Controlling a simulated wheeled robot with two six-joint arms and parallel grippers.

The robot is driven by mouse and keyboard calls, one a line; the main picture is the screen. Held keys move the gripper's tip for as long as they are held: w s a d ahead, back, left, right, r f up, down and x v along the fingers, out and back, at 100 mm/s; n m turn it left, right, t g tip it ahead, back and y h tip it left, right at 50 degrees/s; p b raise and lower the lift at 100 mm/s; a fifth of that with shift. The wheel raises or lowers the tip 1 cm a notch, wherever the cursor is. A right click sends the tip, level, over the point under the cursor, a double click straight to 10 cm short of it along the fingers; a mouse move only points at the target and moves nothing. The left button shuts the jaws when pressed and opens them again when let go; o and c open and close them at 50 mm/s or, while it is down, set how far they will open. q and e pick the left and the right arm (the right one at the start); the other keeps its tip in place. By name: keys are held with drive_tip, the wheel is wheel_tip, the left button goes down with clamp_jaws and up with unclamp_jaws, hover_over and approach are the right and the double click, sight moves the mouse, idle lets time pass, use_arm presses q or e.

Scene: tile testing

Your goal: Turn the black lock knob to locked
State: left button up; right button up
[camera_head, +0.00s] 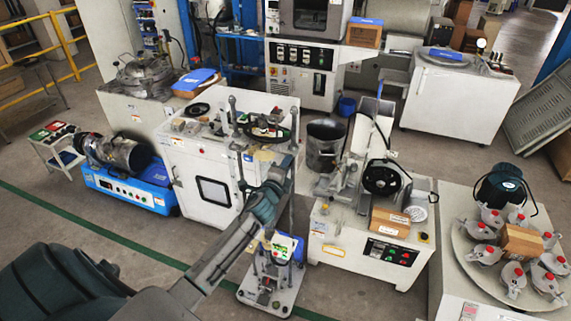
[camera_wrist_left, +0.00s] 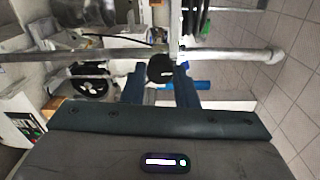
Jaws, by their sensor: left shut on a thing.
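The black lock knob (camera_wrist_left: 160,68) shows in the left wrist view as a small round black piece on a metal frame, beside a horizontal metal bar (camera_wrist_left: 225,54) and an upright post (camera_wrist_left: 173,28). My left gripper (camera_wrist_left: 160,82) has its two dark blue fingers on either side of the knob and is shut on it. In the head view my left gripper (camera_head: 283,168) reaches up from the lower left to the metal posts at the right side of a white cabinet machine (camera_head: 213,190). The knob is hidden there, and its lock position cannot be read. My right gripper is not in view.
A white bench machine with a black handwheel (camera_head: 385,178) stands right of my left arm. A small device on a grey base (camera_head: 268,292) stands on the floor below the gripper. A blue-based motor unit (camera_head: 128,185) is at the left. Open floor lies at front left.

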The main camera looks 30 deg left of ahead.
use_arm(q)
drive_tip(key=shift+m, duration=0.3)
idle(0.4)
drive_tip(key=o, duration=1)
drive_tip(key=b+v, duration=0.3)
drive_tip(key=v, duration=0.7)
drive_tip(key=shift+s+d, duration=0.15)
drive_tip(key=shift+s, duration=0.25)
